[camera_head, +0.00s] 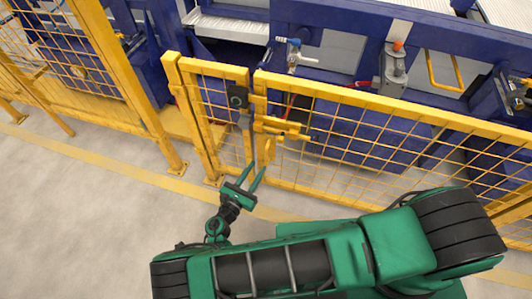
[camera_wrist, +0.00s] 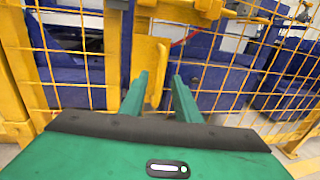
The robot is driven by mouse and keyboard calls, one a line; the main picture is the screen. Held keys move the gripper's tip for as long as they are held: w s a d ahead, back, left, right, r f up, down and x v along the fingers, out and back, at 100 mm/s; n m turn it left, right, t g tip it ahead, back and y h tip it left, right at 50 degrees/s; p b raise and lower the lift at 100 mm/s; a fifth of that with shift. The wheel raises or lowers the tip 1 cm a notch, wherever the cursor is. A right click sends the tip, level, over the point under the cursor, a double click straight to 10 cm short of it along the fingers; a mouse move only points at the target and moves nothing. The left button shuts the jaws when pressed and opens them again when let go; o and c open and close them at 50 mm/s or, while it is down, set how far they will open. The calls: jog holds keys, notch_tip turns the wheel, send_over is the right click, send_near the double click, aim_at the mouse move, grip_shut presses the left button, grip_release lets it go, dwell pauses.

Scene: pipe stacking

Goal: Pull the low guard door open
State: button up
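The low guard door (camera_head: 375,148) is a yellow-framed mesh panel. It appears shut, in line with the narrower fixed panel to its left. A yellow latch (camera_head: 281,128) with a dark end sits near the door's left edge, beside a black lock box (camera_head: 238,97) on the post. My gripper (camera_head: 256,172) is green, with its two fingers apart, in front of the door's left edge. In the wrist view the fingers (camera_wrist: 160,88) point at a yellow handle plate (camera_wrist: 148,56). Its lower part shows between the fingers; I cannot tell whether they touch it.
Taller yellow mesh fencing (camera_head: 70,70) stands at the left, its post footed on the floor. Blue machinery (camera_head: 340,45) is behind the door. The grey floor (camera_head: 90,220) at left is clear, with a yellow painted line (camera_head: 130,170).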

aim_at(266, 155)
jog(key=x, duration=0.8)
jog(key=shift+d, duration=0.15)
grip_shut()
